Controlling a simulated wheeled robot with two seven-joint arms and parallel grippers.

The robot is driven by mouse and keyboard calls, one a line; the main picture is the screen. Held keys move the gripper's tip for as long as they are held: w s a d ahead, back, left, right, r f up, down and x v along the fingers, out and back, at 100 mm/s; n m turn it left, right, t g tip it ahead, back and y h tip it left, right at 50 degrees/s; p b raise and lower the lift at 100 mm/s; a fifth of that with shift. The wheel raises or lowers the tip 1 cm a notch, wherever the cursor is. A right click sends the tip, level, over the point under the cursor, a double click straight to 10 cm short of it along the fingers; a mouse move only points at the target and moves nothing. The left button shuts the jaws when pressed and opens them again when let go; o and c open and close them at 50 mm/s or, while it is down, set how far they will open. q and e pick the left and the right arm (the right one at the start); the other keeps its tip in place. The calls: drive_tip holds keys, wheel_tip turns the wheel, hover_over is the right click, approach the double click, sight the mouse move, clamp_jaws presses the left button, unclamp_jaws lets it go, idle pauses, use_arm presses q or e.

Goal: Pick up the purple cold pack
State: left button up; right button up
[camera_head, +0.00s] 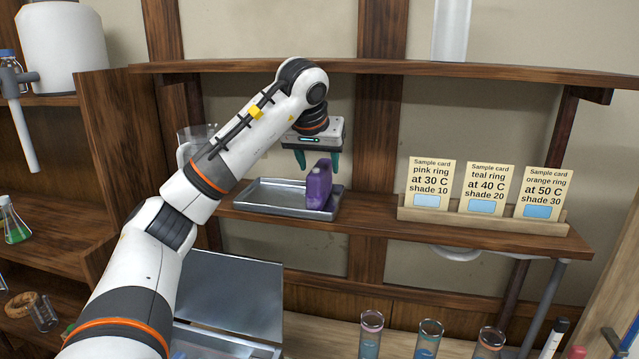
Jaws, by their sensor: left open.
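The purple cold pack (319,186) stands upright at the right end of a shallow metal tray (262,190) on the middle shelf. My left gripper (318,163) reaches in from the left with its dark green fingers pointing down. It is open, and its fingertips are at about the height of the pack's top. The right finger overlaps the pack's upper edge in the picture; I cannot tell whether they touch. My right gripper is not in view.
Sample cards (486,190) stand in a wooden holder at the shelf's right. An upper shelf (400,70) runs above my gripper. Below are an open metal box (232,290) and several tubes (428,340). A clear vessel (192,140) is partly behind my arm.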

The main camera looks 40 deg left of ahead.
use_arm(q)
drive_tip(key=shift+w+a+f+p, duration=0.2)
drive_tip(key=shift+w+f+p, duration=0.05)
drive_tip(key=shift+f+p, duration=0.25)
drive_tip(key=p+x, duration=0.1)
drive_tip(key=x, duration=0.2)
drive_tip(key=shift+w+f, duration=0.1)
drive_tip(key=shift+f, duration=0.15)
drive_tip(key=shift+w+a+f, duration=0.15)
drive_tip(key=shift+f, duration=0.1)
drive_tip(key=shift+r, duration=0.1)
drive_tip(key=c, duration=0.5)
clamp_jaws()
